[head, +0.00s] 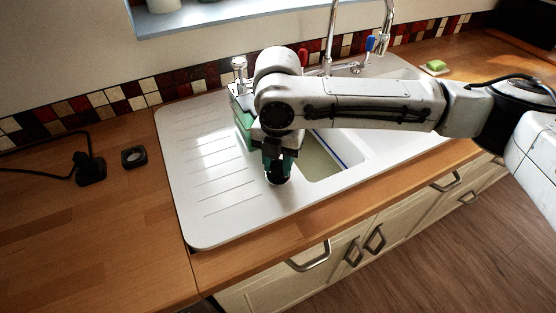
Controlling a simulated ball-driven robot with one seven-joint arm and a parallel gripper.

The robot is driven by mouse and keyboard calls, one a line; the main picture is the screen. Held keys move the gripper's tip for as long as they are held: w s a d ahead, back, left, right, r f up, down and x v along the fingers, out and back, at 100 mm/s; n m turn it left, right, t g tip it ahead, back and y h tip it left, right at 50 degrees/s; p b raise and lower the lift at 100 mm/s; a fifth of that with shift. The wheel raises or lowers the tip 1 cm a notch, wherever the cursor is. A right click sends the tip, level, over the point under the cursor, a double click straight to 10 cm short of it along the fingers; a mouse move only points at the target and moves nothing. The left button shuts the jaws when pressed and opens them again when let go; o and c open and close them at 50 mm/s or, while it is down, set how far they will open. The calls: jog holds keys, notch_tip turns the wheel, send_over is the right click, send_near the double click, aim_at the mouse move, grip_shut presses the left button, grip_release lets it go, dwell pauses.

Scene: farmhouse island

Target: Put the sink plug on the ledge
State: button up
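My gripper (278,176), with dark and green parts, points down over the white sink unit (205,210), near the drainer and the left edge of the basin. A dark rounded piece shows at its lower end; I cannot tell whether this is the fingertips or a sink plug held in them. The finger gap is hidden. No sink plug is clearly recognisable elsewhere. The pale window ledge (225,15) runs along the top of the picture, above the tiled strip.
A small black square object (134,157) and a black plug with a cable (90,168) lie on the left wooden counter. The tap (331,40) stands behind the basin. A green sponge (436,66) lies at right. A white pot (162,5) stands on the ledge.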

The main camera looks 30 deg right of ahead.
aim_at(278, 164)
jog(key=o, duration=0.4)
jog(key=shift+r, duration=0.1)
notch_tip(278, 164, up, 12)
jog(key=shift+r+b, duration=0.1)
jog(key=shift+b, duration=0.2)
dwell(0.6)
